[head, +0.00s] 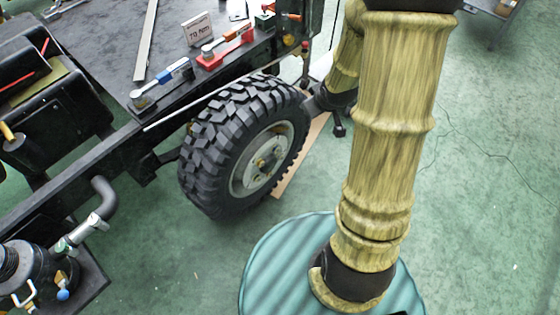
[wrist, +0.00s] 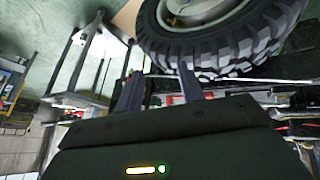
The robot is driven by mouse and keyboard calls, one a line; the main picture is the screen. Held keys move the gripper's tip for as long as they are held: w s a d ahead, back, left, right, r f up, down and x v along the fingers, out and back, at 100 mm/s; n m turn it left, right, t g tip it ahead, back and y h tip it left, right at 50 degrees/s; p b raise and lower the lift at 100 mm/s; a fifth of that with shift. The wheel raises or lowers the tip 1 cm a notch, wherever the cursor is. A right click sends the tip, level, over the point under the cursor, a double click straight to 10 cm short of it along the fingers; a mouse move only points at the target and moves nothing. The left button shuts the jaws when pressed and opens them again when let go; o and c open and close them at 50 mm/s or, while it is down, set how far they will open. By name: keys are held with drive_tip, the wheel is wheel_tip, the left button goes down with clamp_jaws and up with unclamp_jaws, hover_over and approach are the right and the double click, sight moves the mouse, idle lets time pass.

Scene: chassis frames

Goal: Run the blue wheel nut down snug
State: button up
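The black knobbly wheel (head: 203,147) stands upright at the edge of the chassis, with a pale metal hub (head: 243,178) and a yellowish centre. Its nuts are too small to tell apart, and I cannot make out a blue one. The wheel tyre (wrist: 222,55) also shows inverted at the top of the wrist view, with part of its rim. My gripper (wrist: 160,88) has its two dark fingers apart, with nothing seen held between them. In the head view, my dark wrist is beside the wheel's right edge; the fingertips are not clear there.
A long thin rod (head: 200,108) runs above the wheel. A hose fitting (head: 95,215) stands lower left. Green floor is open below the wheel.

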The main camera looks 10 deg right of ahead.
sight(277, 151)
drive_tip(key=w+d+f+n+t+y+b, duration=0.1)
drive_tip(key=w+f+n+b, duration=0.1)
drive_tip(key=f+b, duration=0.5)
drive_tip(key=w+d+f+n+t+y+b, duration=0.1)
drive_tip(key=w+f+t+y+b, duration=0.15)
drive_tip(key=f, duration=0.85)
drive_tip(key=w+d+f+n+y+b, duration=0.1)
drive_tip(key=w+f+n+b, duration=0.1)
drive_tip(key=f+b, duration=0.55)
drive_tip(key=s+f+n+t+y+b, duration=0.1)
drive_tip(key=s+f+t+y+b, duration=0.1)
drive_tip(key=f+b, duration=0.3)
drive_tip(key=s+f+t+y+b, duration=0.2)
drive_tip(key=f+b, duration=0.4)
drive_tip(key=f, duration=0.8)
drive_tip(key=shift+s+d+n+y, duration=0.25)
drive_tip(key=shift+s+n+y, duration=0.2)
drive_tip(key=shift+y, duration=0.8)
drive_tip(key=shift+t, duration=0.35)
drive_tip(key=b+x, duration=0.5)
drive_tip(key=x, duration=1.2)
drive_tip(key=shift+w+a+f+b, duration=0.15)
drive_tip(key=shift+b, duration=0.2)
